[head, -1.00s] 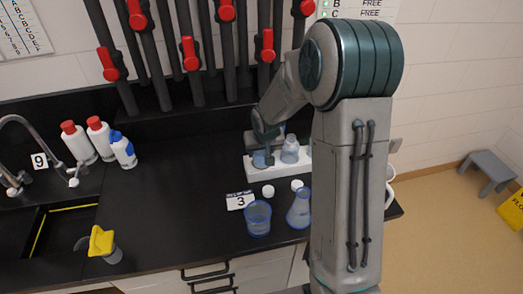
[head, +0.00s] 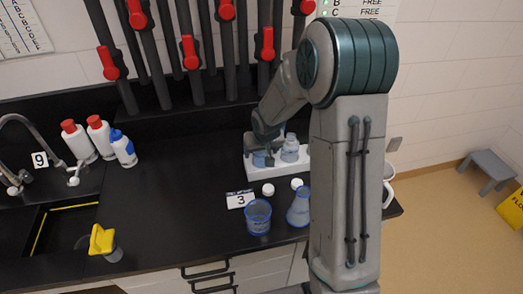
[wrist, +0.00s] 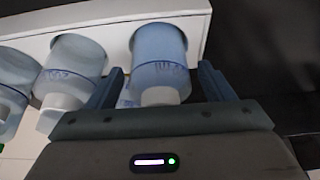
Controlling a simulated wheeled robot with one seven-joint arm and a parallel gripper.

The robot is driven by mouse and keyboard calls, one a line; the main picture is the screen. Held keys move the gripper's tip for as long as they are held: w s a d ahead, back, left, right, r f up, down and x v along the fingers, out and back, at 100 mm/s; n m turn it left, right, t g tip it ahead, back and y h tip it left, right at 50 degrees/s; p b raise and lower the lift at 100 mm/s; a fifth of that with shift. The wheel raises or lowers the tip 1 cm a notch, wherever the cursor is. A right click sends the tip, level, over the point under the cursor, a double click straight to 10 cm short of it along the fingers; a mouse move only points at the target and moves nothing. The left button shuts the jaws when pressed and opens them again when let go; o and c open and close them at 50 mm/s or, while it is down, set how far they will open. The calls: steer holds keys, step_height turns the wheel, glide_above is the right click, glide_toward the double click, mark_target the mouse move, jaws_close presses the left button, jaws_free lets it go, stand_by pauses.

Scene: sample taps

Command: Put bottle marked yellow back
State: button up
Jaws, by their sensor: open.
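A white rack (head: 281,169) stands on the black counter with clear bluish bottles in it. In the wrist view the rack (wrist: 118,28) shows along the top. My gripper (wrist: 160,72) is open, with one finger on each side of the end bottle (wrist: 160,62). In the head view my gripper (head: 265,138) is at the rack's left end, partly hiding that bottle (head: 262,159). A second bottle (head: 290,148) stands to its right and shows beside the left finger in the wrist view (wrist: 72,75). No yellow mark is readable on any bottle.
A blue-rimmed beaker (head: 258,216), a flask (head: 299,207), white caps (head: 268,189) and a "3" sign (head: 239,199) sit in front of the rack. White bottles (head: 124,149) and a yellow-topped item (head: 102,241) are near the sink. The counter's middle left is clear.

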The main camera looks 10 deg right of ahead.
steer(key=v, duration=1.2)
steer(key=s+r, duration=0.3)
steer(key=s, duration=0.8)
steer(key=s+r, duration=0.3)
steer(key=s, duration=0.9)
steer(key=shift+s+r+b, duration=0.25)
steer(key=shift+b, duration=0.05)
steer(key=shift+f+g+b, duration=0.3)
steer(key=shift+f, duration=0.05)
